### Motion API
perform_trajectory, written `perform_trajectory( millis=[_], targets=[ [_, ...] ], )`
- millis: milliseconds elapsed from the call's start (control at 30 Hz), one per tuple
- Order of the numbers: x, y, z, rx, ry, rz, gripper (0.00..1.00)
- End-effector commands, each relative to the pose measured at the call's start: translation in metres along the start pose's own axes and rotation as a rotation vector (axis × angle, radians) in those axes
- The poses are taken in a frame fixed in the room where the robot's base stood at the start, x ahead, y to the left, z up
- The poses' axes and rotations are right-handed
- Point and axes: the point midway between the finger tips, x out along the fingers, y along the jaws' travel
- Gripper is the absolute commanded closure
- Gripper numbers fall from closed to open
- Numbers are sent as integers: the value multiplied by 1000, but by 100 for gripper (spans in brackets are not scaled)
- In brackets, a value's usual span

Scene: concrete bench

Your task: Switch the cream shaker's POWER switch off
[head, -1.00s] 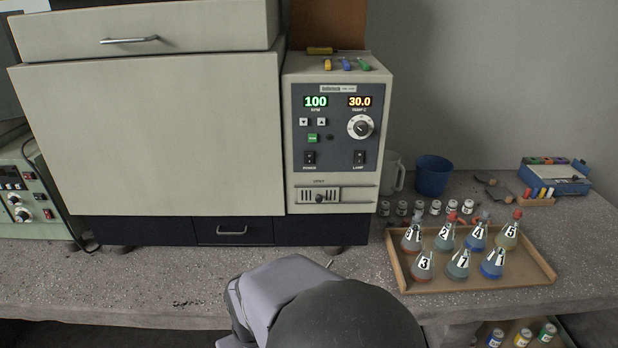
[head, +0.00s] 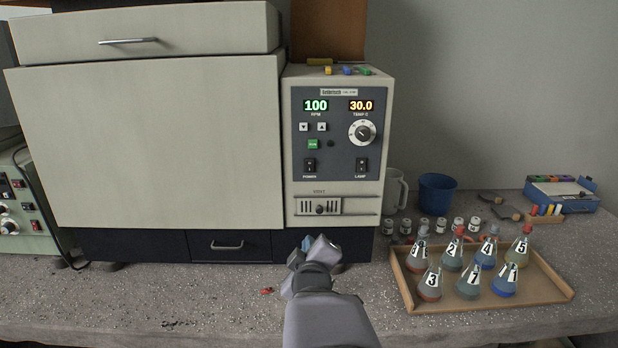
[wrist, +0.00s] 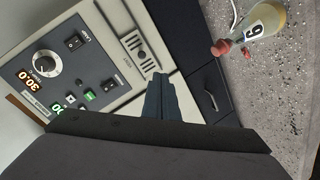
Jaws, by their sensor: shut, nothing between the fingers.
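The cream shaker's control panel (head: 335,130) faces me, with 100 and 30.0 lit on its displays. The POWER switch (head: 310,165) is a dark rocker at the panel's lower left; it also shows in the wrist view (wrist: 109,85). I cannot tell its rocker position. The LAMP switch (head: 361,165) is to its right. My gripper (head: 308,243) is below the panel, in front of the dark base, apart from the switch. In the wrist view my gripper (wrist: 160,82) has its fingers together, empty, with tips near the vent slider below the panel.
A tray (head: 405,290) of numbered flasks stands at right on the bench, with small jars, a mug (head: 396,190) and a blue cup (head: 436,194) behind. A green instrument (head: 30,215) is at far left.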

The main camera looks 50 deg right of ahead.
Motion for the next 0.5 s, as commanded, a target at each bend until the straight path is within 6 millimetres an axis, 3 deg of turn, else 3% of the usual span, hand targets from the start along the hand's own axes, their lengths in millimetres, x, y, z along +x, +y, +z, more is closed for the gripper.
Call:
perform_trajectory(
  millis=[200,333,500],
  targets=[
    [-9,56,-41,-334,124,249,100],
    [-17,73,-53,-482,140,344,100],
    [-20,79,-58,-603,130,386,100]
  ],
)
